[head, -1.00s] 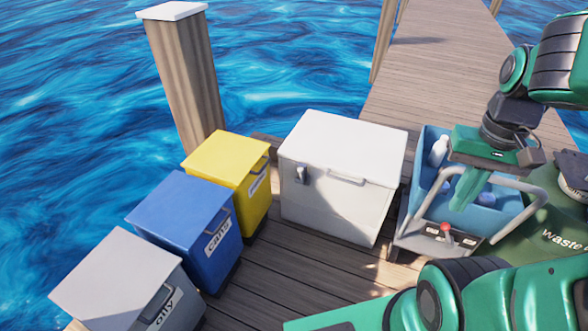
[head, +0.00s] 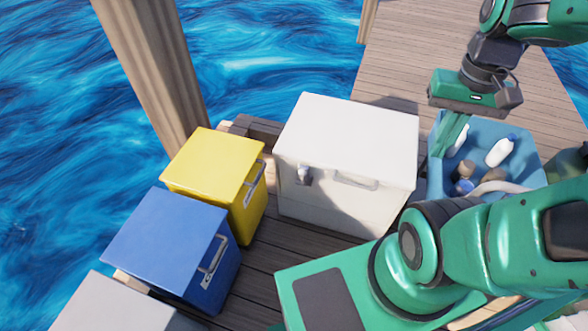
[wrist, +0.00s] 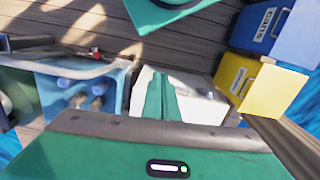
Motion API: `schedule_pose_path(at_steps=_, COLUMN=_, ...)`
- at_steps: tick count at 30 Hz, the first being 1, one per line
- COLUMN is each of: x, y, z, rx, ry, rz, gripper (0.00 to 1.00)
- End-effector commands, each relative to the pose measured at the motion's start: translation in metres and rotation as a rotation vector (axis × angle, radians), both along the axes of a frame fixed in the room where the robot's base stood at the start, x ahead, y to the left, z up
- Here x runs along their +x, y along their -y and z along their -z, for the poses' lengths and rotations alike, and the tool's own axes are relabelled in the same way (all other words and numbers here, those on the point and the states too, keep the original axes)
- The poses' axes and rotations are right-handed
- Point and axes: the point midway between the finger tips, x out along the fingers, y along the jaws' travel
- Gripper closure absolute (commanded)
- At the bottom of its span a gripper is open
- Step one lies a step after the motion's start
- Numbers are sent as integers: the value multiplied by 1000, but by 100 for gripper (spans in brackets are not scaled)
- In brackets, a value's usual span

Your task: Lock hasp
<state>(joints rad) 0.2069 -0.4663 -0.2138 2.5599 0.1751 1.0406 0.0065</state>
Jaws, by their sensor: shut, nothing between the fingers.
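A white box (head: 345,135) with a closed-looking lid stands on the dock. A small grey metal hasp (head: 303,174) sits on the left part of its front, just under the lid edge. Its exact position is too small to tell. My gripper (head: 447,137) is shut and empty, pointing down above and right of the white box, by the blue bin. In the wrist view my gripper's green fingers (wrist: 161,98) lie together in front of the white box (wrist: 195,113), hiding part of it.
A light blue bin (head: 533,160) with bottles stands right of the box. A yellow bin (head: 215,160), a blue bin (head: 165,240) and a grey bin (head: 110,310) stand to the left. A wooden post (head: 150,70) rises behind. My arm covers the lower right.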

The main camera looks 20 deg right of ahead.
Motion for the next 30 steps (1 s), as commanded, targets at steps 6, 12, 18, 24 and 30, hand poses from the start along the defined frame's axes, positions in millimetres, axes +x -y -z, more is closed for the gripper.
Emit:
schedule_pose_path(at_steps=6, x=0, y=0, z=0, rx=0, ry=0, rz=0, gripper=100)
schedule_pose_path(at_steps=12, x=-4, y=1, z=-2, rx=-12, ry=8, rz=-22, gripper=100)
schedule_pose_path(at_steps=18, x=47, y=2, z=17, rx=-79, ry=-14, rz=-144, gripper=100)
schedule_pose_path(at_steps=24, x=113, y=-11, z=53, rx=-166, ry=-27, rz=-323, gripper=100)
schedule_pose_path(at_steps=30, x=174, y=-41, z=99, rx=-244, ry=-26, rz=-518, gripper=100)
